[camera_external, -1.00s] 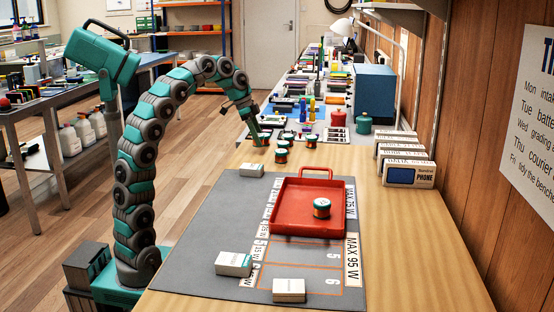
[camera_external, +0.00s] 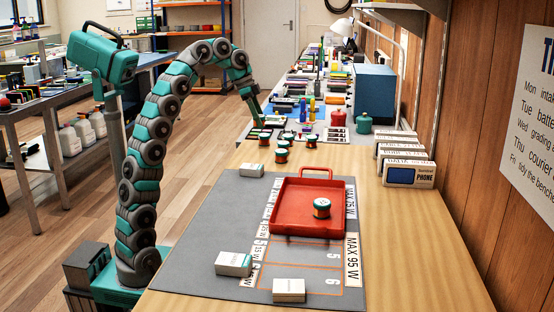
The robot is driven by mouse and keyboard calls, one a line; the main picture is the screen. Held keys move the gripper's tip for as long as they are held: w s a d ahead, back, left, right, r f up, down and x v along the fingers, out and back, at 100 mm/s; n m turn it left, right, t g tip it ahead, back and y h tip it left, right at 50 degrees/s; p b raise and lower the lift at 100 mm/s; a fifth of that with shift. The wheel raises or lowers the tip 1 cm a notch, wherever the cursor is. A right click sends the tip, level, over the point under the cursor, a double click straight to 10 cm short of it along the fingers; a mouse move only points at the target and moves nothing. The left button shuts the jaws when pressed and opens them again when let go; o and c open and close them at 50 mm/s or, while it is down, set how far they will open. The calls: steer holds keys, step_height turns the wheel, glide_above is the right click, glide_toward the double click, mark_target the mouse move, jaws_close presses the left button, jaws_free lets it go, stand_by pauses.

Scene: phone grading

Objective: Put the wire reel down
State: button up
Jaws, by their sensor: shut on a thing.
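My gripper (camera_external: 262,126) is at the far left edge of the bench, pointing down and small in the picture. It is shut on a wire reel (camera_external: 264,139), green with a dark copper band, directly below its fingers. I cannot tell whether this reel touches the bench. Similar reels stand just to its right: one (camera_external: 281,156) nearer the camera, one (camera_external: 283,144) behind it and one (camera_external: 312,141) farther right. Another reel (camera_external: 321,208) sits in the red tray (camera_external: 300,229) on the grey mat.
The grey mat (camera_external: 205,232) bears white boxes, one (camera_external: 252,170) at its far left and two (camera_external: 234,263) (camera_external: 289,290) at the front. Phone boxes (camera_external: 410,174) line the right side. Tools crowd the bench beyond the reels. Bare wood lies right of the mat.

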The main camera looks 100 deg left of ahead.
mark_target(316, 191)
steer(key=w+d+f, duration=0.1)
steer(key=w+d, duration=0.2)
steer(key=d, duration=0.5)
steer(key=w+d, duration=0.4)
steer(key=d, duration=0.3)
steer(key=d+f, duration=0.1)
steer(key=d, duration=0.5)
steer(key=d+f+m+b, duration=0.1)
steer(key=d, duration=0.6)
steer(key=d+f+m, duration=0.1)
steer(key=d, duration=0.5)
steer(key=shift+s+d+f+h, duration=0.15)
steer(key=shift+s+d+h, duration=0.2)
steer(key=shift+d+h, duration=0.05)
steer(key=w, duration=0.5)
steer(key=w+f+p, duration=0.1)
steer(key=w, duration=0.9)
steer(key=shift+w+d+f, duration=0.15)
steer(key=shift+w+f, duration=0.1)
steer(key=shift+w, duration=0.15)
steer(key=shift+f+p, duration=0.3)
steer(key=shift+f, duration=1.45)
steer(key=shift+f, duration=0.1)
steer(key=shift+f, duration=0.1)
steer(key=o, duration=1.4)
steer(key=shift+c, duration=0.2)
